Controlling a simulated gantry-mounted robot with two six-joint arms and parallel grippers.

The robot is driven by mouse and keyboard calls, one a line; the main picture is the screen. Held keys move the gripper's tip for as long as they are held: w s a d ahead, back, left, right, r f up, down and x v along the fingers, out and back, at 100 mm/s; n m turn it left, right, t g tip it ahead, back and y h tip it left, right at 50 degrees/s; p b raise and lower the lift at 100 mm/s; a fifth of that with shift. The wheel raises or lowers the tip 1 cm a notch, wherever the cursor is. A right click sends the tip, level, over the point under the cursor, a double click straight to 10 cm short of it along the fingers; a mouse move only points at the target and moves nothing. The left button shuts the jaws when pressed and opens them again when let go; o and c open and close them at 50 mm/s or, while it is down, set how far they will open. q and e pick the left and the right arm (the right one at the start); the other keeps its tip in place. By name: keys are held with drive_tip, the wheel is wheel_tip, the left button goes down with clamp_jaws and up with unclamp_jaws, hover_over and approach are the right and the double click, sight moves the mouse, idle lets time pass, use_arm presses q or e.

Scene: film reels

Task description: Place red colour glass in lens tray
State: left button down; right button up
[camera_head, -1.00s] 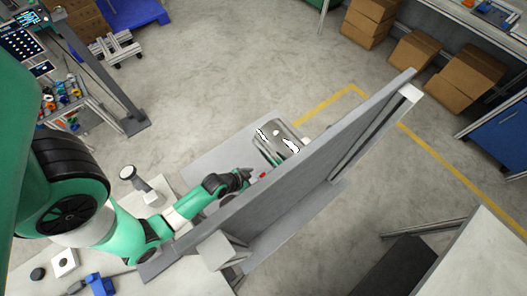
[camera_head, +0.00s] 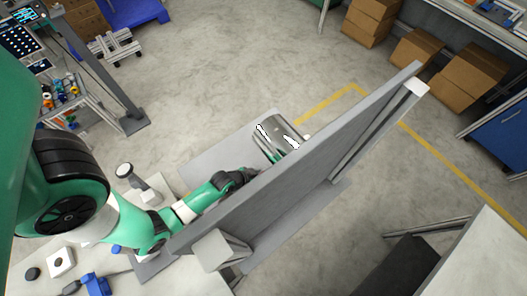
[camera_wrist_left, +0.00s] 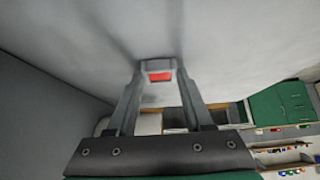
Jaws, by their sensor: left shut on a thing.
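The red colour glass (camera_wrist_left: 160,76) shows in the left wrist view as a small red piece between the fingertips. My left gripper (camera_wrist_left: 159,67) is shut on it, in front of a pale grey surface. In the head view my left arm reaches from the left to the grey upright panel, whose edge hides the fingertips and the glass. I cannot pick out the lens tray for certain in either view. My right gripper is in neither view.
The tall grey panel (camera_head: 310,165) crosses the work area diagonally. A shiny metal drum (camera_head: 278,135) stands behind it. A white-topped stand (camera_head: 125,170), a white square with a hole (camera_head: 61,262) and a blue clamp-like object (camera_head: 96,285) are at left.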

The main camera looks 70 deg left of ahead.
use_arm(q)
drive_tip(key=shift+r, duration=0.1)
drive_tip(key=shift+r, duration=0.25)
wheel_tip(320, 180, up, 2)
drive_tip(key=shift+r+p, duration=0.2)
drive_tip(key=shift+p, duration=0.65)
drive_tip(key=s+r+p, duration=1)
drive_tip(key=s, duration=0.4)
drive_tip(key=shift+a+p, duration=0.15)
drive_tip(key=shift+p, duration=0.25)
drive_tip(key=shift+r, duration=0.15)
